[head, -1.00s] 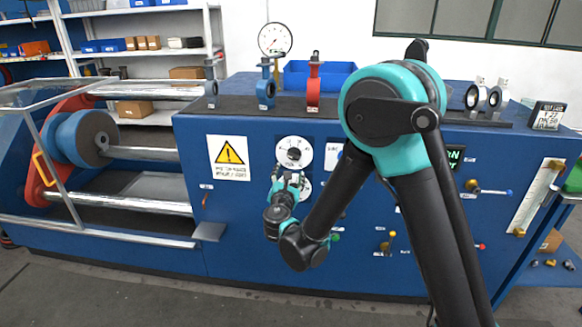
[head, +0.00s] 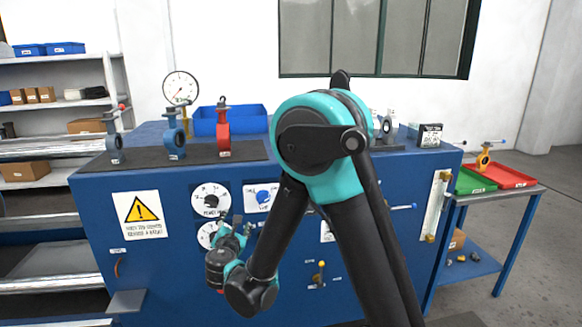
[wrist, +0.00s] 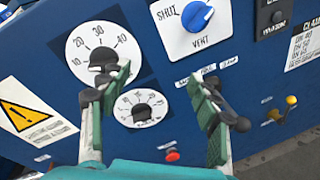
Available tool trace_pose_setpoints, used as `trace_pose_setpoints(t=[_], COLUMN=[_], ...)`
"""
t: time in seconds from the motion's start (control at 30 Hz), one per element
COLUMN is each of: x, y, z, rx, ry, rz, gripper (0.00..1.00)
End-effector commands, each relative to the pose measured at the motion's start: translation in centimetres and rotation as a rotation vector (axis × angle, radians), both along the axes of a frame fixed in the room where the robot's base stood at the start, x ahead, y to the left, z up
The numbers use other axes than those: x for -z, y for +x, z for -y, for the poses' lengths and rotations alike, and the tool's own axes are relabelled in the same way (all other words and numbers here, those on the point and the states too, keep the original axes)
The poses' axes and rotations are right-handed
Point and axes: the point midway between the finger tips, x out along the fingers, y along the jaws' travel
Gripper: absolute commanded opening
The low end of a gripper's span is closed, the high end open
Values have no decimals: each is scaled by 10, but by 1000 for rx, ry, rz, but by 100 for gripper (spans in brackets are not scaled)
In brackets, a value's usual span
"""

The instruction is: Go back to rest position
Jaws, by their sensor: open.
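My gripper (head: 232,232) is in front of the blue cabinet's front panel in the head view, near two white dials. In the wrist view my gripper (wrist: 160,100) has its two green-padded fingers spread apart with nothing between them. The upper dial (wrist: 102,54) and the lower dial (wrist: 141,108) show behind and between the fingers. A blue SHUT/VENT knob (wrist: 197,16) is above and to the right of them. My arm is folded in front of the panel and hides part of it.
On the cabinet top stand a grey valve (head: 113,140), a blue valve (head: 174,135), a red valve (head: 222,130), a blue bin (head: 245,118) and a pressure gauge (head: 181,88). A side table with a green tray (head: 472,182) and a red tray (head: 512,176) stands at right. Open floor lies at lower right.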

Motion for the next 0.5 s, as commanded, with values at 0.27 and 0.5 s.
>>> trace_pose_setpoints(t=[0.27, 0.5], x=[22, 53], y=[22, -26], z=[192, 319], rx=[424, 824], ry=[496, 972], rz=[-286, -438], gripper=[62, 62])
